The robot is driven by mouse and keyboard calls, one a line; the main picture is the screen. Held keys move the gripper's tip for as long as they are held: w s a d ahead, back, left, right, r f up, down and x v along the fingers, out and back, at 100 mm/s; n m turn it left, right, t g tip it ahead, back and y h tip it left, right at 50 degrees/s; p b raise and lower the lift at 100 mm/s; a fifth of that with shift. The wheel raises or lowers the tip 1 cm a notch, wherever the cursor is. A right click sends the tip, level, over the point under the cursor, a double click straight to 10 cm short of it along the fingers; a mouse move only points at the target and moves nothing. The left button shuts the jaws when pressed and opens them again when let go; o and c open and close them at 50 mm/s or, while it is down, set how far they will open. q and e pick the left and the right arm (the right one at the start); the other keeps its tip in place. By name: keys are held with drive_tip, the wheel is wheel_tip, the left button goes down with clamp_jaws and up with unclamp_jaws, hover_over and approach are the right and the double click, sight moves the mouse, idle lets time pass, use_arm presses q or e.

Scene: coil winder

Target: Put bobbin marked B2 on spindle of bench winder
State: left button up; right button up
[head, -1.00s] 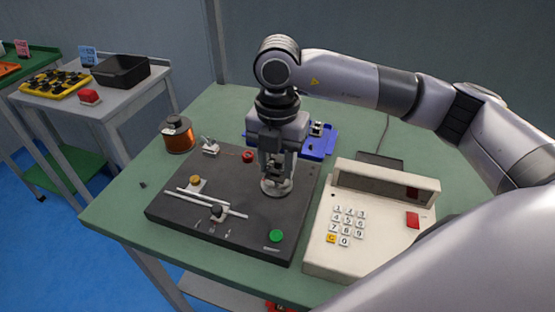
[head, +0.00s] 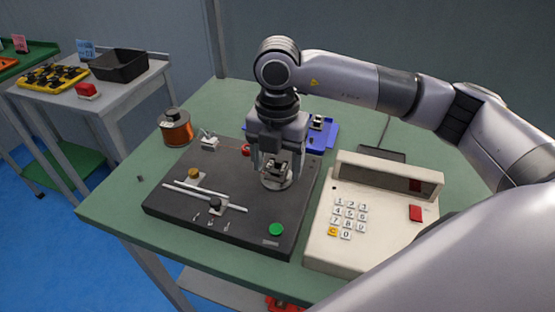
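The bench winder is a dark flat block (head: 235,222) on the green table. A small dark bobbin with a pale flange (head: 275,166) sits upright over the round pale disc (head: 278,182) at the winder's far right part, where the spindle is. Any B2 mark is too small to read, and the spindle itself is hidden. My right gripper (head: 275,166) points down over the bobbin, its fingers apart on either side of it. Whether a finger still touches it I cannot tell. My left gripper is not in view.
A blue tray (head: 328,139) with another small bobbin (head: 317,122) lies behind my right gripper. A cream keypad unit (head: 372,218) stands close on the right. A copper wire spool (head: 176,128) stands at the left. A grey side table (head: 140,90) holds a black bin (head: 118,65).

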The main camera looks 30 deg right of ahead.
wheel_tip(320, 180, up, 7)
drive_tip(key=shift+r, duration=0.1)
idle(0.4)
idle(0.5)
